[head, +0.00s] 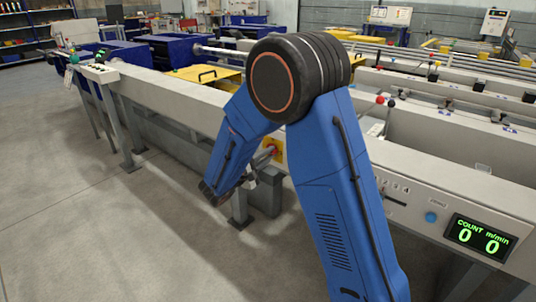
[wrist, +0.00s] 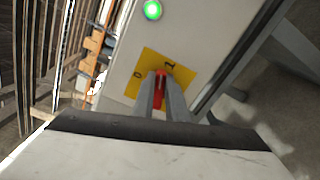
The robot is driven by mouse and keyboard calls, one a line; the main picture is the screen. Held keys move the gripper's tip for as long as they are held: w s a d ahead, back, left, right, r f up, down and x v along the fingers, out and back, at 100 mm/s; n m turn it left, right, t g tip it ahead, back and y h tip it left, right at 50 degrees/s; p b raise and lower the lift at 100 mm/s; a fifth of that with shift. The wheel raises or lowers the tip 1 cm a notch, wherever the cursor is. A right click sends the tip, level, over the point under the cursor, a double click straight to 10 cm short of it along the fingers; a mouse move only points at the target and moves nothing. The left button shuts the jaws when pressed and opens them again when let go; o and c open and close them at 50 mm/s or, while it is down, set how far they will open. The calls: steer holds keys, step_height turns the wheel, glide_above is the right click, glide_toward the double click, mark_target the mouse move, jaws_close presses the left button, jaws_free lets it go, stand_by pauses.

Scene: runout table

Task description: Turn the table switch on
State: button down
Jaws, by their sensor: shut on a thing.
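The table switch is a yellow plate (wrist: 148,64) with a red handle (wrist: 161,90), marked 0 on the left and 1 on the upper right. My gripper (wrist: 160,98) is shut on the red handle, with one finger on each side of it. The fingers hide part of the handle, and I cannot tell for sure which mark it points to. In the head view the yellow plate (head: 278,149) shows on the table's side, partly hidden by my blue arm, with my gripper (head: 268,153) at it.
A green lamp (wrist: 152,9) is lit on the panel above the plate. In the head view a display (head: 479,238) reads COUNT 0 and m/min 0, beside a blue button (head: 431,217). Grey table legs (head: 240,207) stand below. The floor at left is clear.

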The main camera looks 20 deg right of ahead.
steer(key=shift+f+m, duration=0.2)
steer(key=shift+m, duration=0.75)
steer(key=shift+f+m, duration=0.15)
steer(key=shift+m, duration=0.8)
steer(key=shift+s, duration=0.1)
steer(key=c, duration=1.8)
jaws_free()
steer(key=shift+o, duration=0.2)
steer(key=v, duration=1.7)
steer(key=shift+a, duration=0.15)
steer(key=shift+s, duration=0.1)
